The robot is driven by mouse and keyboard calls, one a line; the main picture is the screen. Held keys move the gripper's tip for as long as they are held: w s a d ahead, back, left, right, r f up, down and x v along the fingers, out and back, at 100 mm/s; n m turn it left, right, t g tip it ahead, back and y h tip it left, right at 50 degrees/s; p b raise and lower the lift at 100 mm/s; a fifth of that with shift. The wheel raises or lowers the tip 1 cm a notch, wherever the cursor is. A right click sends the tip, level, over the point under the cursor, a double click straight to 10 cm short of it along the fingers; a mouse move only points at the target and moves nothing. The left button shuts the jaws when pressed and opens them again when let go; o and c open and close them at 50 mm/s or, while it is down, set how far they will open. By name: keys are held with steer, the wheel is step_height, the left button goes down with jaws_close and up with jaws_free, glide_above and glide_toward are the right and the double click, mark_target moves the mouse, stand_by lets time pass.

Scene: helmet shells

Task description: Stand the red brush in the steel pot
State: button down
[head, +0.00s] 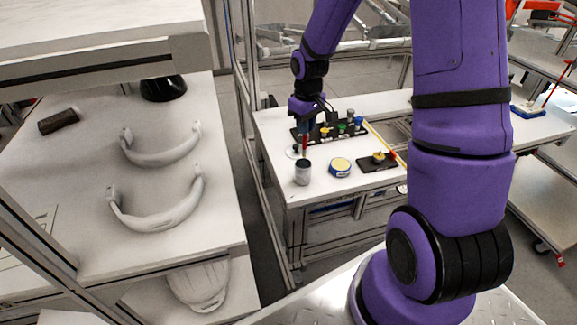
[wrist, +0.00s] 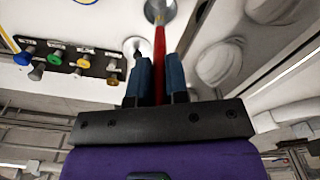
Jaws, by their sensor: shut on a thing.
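The steel pot (head: 302,174) stands at the near left of the white work table. Its rim and opening also show at the top of the wrist view (wrist: 157,12). The red brush (wrist: 159,42) is held between the two blue-grey fingers of my gripper (wrist: 160,64). In the head view my gripper (head: 304,128) points down above the pot, and the red brush (head: 304,145) hangs from it. The brush's lower end overlaps the pot's mouth in both views. I cannot tell how deep it sits inside or whether it touches the pot.
A black rack (head: 340,130) with several coloured knobs lies behind the pot. A yellow tin (head: 340,167) and a small dark board (head: 377,163) are to its right. A white disc (head: 292,152) lies just behind it. White curved shell parts (head: 160,207) lie on the left table.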

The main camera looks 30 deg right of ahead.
mark_target(304, 149)
step_height(304, 149, down, 5)
steer(key=shift+a+f, duration=0.1)
steer(key=shift+f, duration=2.2)
steer(key=shift+f, duration=0.15)
steer(key=c, duration=1.1)
jaws_free()
